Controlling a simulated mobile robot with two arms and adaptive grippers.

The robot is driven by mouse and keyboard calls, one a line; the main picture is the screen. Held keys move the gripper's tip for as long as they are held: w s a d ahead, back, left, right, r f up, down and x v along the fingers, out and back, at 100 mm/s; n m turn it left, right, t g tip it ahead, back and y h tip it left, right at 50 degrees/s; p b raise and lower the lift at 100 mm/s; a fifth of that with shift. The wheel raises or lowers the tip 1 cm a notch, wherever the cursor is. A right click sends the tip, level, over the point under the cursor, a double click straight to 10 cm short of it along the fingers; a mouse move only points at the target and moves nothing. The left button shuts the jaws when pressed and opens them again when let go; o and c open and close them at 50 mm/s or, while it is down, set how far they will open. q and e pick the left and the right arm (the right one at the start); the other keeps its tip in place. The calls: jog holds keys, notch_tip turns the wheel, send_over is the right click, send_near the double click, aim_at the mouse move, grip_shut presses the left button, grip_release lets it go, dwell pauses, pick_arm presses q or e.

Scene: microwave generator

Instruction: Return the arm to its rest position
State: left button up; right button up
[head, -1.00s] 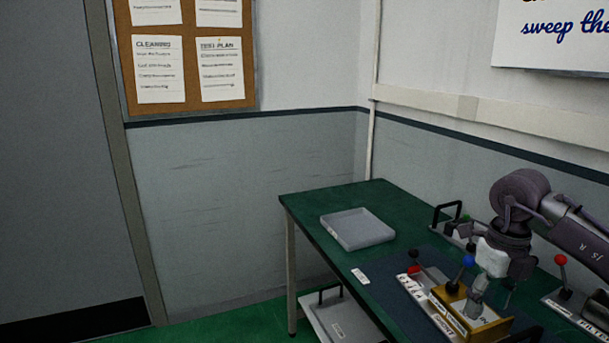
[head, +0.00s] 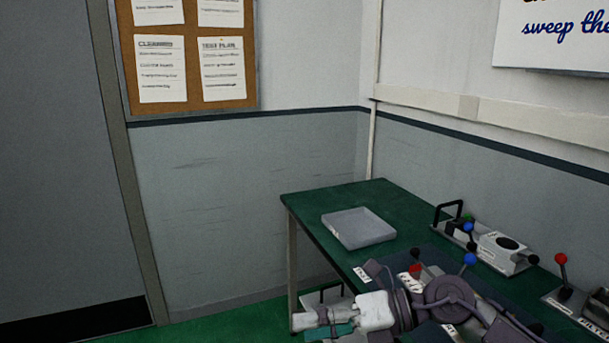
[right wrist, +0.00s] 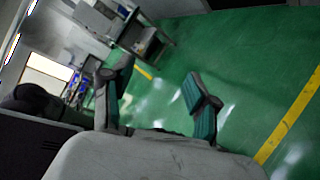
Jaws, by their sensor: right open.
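My right arm reaches in from the lower right of the head view. Its gripper (head: 318,327) points left, low in the picture, at the near left edge of the green table (head: 310,201). In the right wrist view the two fingers of the right gripper (right wrist: 158,80) stand apart with nothing between them. Beyond them is green floor (right wrist: 165,75). My left gripper is in neither view.
A grey tray (head: 358,229) lies on the table. Levers with a red knob (head: 561,258) and blue knobs (head: 469,259) stand at the right. My arm hides part of the front devices. A low shelf is under the table. Floor at left is clear.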

notch_tip(320, 180, up, 6)
jog(key=a+m+t+y, duration=0.2)
jog(key=m+t+y, duration=0.3)
jog(key=m, duration=0.1)
jog(key=w+d+m+t+h, duration=0.3)
jog(key=d+m+t, duration=0.2)
jog(key=m+t, duration=0.65)
jog(key=s+d+f+m+g+h, duration=0.2)
jog(key=d+f+m+h, duration=1.1)
jog(key=f+m+h, duration=0.35)
jog(key=s+d+f+m+g, duration=0.25)
jog(key=s+f+g, duration=0.35)
jog(key=s+f, duration=0.45)
jog(key=s+d+f+m+g, duration=0.1)
jog(key=s+f+m+g, duration=0.2)
jog(key=s+f+g, duration=0.7)
jog(key=s+f+t, duration=0.2)
jog(key=f, duration=1)
jog(key=s+f+t, duration=0.1)
jog(key=s+f, duration=0.2)
jog(key=f, duration=0.8)
jog(key=s+d+f+g, duration=0.1)
jog(key=s+d+f, duration=0.1)
jog(key=s+f, duration=1.3)
jog(key=shift+s+d+f+n, duration=0.2)
jog(key=shift+s+d+n, duration=0.05)
jog(key=shift+s+n, duration=0.25)
